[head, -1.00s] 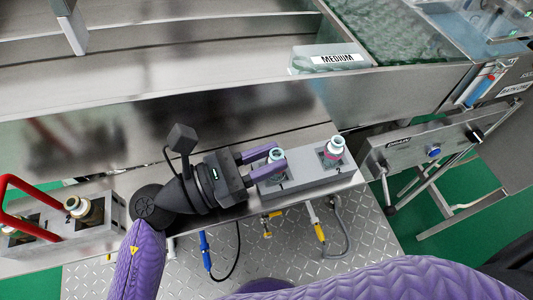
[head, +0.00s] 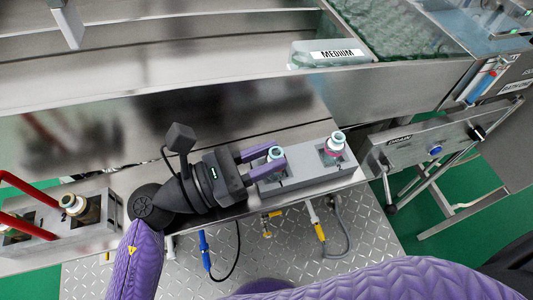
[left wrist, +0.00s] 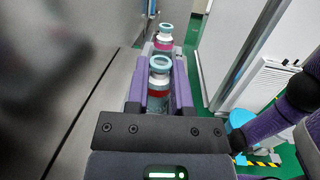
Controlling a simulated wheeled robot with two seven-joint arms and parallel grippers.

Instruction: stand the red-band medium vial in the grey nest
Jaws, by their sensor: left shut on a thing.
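My left gripper (head: 275,159) is shut on a vial (head: 274,153) with a pale teal rim, at position 1 of the grey nest block (head: 304,176). In the left wrist view this vial (left wrist: 158,80) is upright between the purple fingers and shows a red band. Its base is hidden, so I cannot tell how far it sits in the hole. A second vial (head: 335,143) with a pinkish-red band stands in position 2 and shows behind the first in the left wrist view (left wrist: 163,40). My right gripper is not clearly seen.
A steel panel with a lever (head: 428,148) stands right of the nest. Hoses (head: 322,232) hang below the ledge.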

